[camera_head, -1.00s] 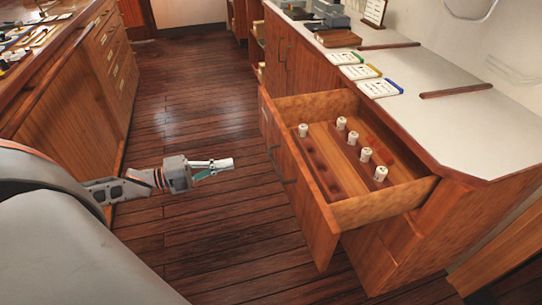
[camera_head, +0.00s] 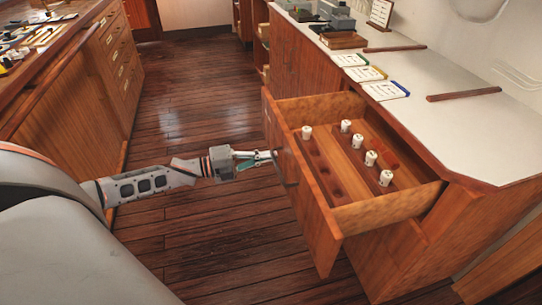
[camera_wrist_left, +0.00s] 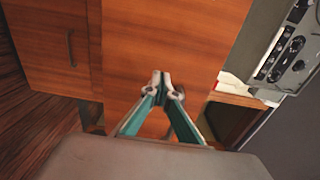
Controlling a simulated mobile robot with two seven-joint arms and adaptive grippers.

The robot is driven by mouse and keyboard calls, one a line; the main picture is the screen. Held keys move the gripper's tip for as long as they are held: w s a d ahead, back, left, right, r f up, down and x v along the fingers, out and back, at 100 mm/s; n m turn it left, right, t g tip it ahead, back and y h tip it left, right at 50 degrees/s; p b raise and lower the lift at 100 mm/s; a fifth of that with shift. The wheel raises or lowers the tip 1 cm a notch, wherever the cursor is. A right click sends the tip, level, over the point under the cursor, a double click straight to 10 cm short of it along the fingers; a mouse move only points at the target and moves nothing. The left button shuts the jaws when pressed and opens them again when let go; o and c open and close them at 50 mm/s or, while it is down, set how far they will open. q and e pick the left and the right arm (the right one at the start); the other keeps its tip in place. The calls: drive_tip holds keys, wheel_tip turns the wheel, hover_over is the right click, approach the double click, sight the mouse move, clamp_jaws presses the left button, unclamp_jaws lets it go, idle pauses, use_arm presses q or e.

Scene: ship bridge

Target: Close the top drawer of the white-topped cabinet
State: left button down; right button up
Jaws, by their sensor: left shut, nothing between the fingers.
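The top drawer (camera_head: 312,218) of the white-topped cabinet (camera_head: 455,125) is pulled well out in the head view. Several small white bottles stand inside it. My left gripper (camera_head: 271,155) is shut and empty, its tips at the outer face of the drawer front, near the dark handle. In the left wrist view, the closed fingertips (camera_wrist_left: 161,78) point at a wooden panel (camera_wrist_left: 170,35); I cannot tell whether they touch it. A dark handle (camera_wrist_left: 71,48) shows on the wood at left there. My right gripper is out of view.
Another wooden cabinet (camera_head: 65,110) with drawers stands at left, with a clear plank-floor aisle (camera_head: 185,85) between. Cards (camera_head: 365,73), wooden strips and grey equipment lie on the white top. A grey instrument panel (camera_wrist_left: 290,45) shows at right in the wrist view.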

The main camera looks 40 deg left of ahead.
use_arm(q)
drive_tip(key=shift+w+d, duration=0.2)
drive_tip(key=shift+w, duration=0.1)
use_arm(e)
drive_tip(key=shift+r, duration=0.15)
use_arm(q)
drive_tip(key=shift+d, duration=0.1)
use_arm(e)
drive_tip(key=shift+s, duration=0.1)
use_arm(q)
drive_tip(key=shift+w+d, duration=0.15)
drive_tip(key=shift+w, duration=0.05)
drive_tip(key=b, duration=0.2)
approach(355, 141)
drive_tip(key=b+x, duration=0.3)
drive_tip(key=x, duration=0.9)
drive_tip(key=shift+w+d, duration=0.25)
drive_tip(key=shift+w, duration=0.05)
drive_tip(key=shift+w+d+r, duration=0.2)
drive_tip(key=shift+w, duration=0.05)
drive_tip(key=shift+r, duration=0.1)
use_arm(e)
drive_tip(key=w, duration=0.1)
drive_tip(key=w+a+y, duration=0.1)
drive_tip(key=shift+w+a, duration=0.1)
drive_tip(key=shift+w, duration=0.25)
use_arm(q)
drive_tip(key=shift+r, duration=0.15)
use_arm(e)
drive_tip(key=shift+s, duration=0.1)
